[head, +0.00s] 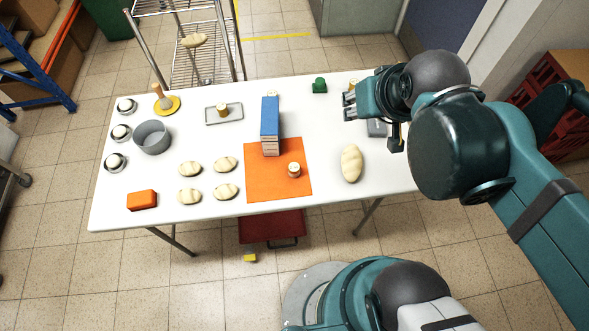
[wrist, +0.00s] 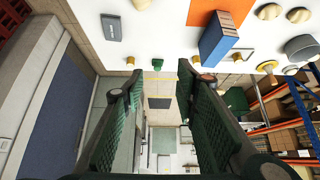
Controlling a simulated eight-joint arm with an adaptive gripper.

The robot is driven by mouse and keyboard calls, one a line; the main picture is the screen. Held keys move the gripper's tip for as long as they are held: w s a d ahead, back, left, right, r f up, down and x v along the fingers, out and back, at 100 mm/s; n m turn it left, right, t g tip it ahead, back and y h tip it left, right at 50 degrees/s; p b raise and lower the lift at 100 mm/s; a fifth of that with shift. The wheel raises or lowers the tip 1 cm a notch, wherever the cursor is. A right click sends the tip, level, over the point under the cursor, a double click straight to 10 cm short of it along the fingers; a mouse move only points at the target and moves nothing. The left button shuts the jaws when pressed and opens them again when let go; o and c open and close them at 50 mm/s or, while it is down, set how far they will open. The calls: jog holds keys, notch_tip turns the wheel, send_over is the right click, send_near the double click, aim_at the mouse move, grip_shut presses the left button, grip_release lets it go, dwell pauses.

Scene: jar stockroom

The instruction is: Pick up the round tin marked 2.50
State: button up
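Several small round tins with tan sides stand on the white table (head: 110,205). My gripper (wrist: 160,78) is open and empty, above the table's right part.
A green object (head: 319,86) is at the far edge. A bread loaf (head: 351,163) lies below my gripper in the head view. Rolls, a grey bowl (head: 152,137) and an orange block (head: 142,200) are left.

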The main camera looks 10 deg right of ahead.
dwell(0.4)
jog(key=o, duration=0.4)
jog(key=shift+o, duration=0.2)
jog(key=n+g+b, duration=0.4)
jog(key=n+g, duration=0.3)
jog(key=n, duration=1.2)
send_over(295, 167)
jog(key=f, duration=2.4)
jog(key=shift+d+f, duration=0.25)
jog(key=shift+f, duration=0.15)
jog(key=shift+s+a+f, duration=0.15)
jog(key=shift+a+f, duration=0.1)
jog(key=shift+f, duration=0.25)
jog(key=shift+f, duration=0.15)
jog(key=shift+f, duration=1.15)
